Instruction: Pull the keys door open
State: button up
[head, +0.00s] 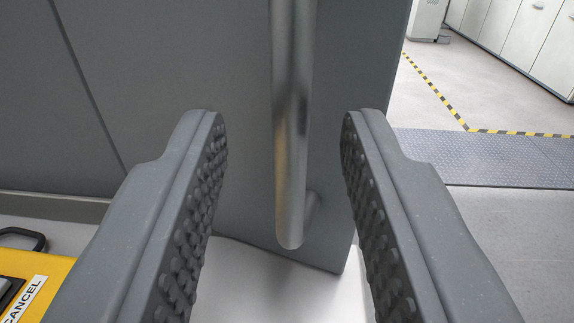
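A grey door (240,60) fills the upper middle of the head view, with its right edge and lower right corner in sight. A vertical metal bar handle (291,130) stands out from it, with its lower end bent back to the door. My gripper (280,118) is open, with one finger on each side of the handle. There are visible gaps between both fingers and the bar. The top of the handle is out of frame. No label naming the door shows.
A yellow panel marked CANCEL (48,282) and a black loop handle (22,238) are at the lower left. A white surface (262,285) lies below the door. To the right are open floor (480,85), a grey textured floor strip (480,155) and pale cabinets (535,35).

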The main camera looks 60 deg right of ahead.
jog(key=v, duration=1)
jog(key=shift+s+f, duration=0.1)
jog(key=c, duration=0.6)
jog(key=shift+a+m+g+b, duration=0.1)
jog(key=shift+m+g+b, duration=0.25)
jog(key=shift+m, duration=0.35)
grip_shut()
jog(key=w+a+r+m+g+y+b, duration=0.1)
jog(key=a+r+m+g+b, duration=0.2)
jog(key=m, duration=0.7)
jog(key=w+a+r+m+g+y+b, duration=0.1)
jog(key=a+m+b, duration=0.1)
jog(key=m+b, duration=0.55)
jog(key=shift+m+g, duration=0.25)
jog(key=shift+m, duration=0.7)
jog(key=x, duration=1.1)
jog(key=shift+s+d+r, duration=0.15)
jog(key=shift+d+r, duration=0.1)
jog(key=shift+d, duration=0.15)
jog(key=shift+w+d, duration=0.35)
jog(key=shift+d, duration=0.35)
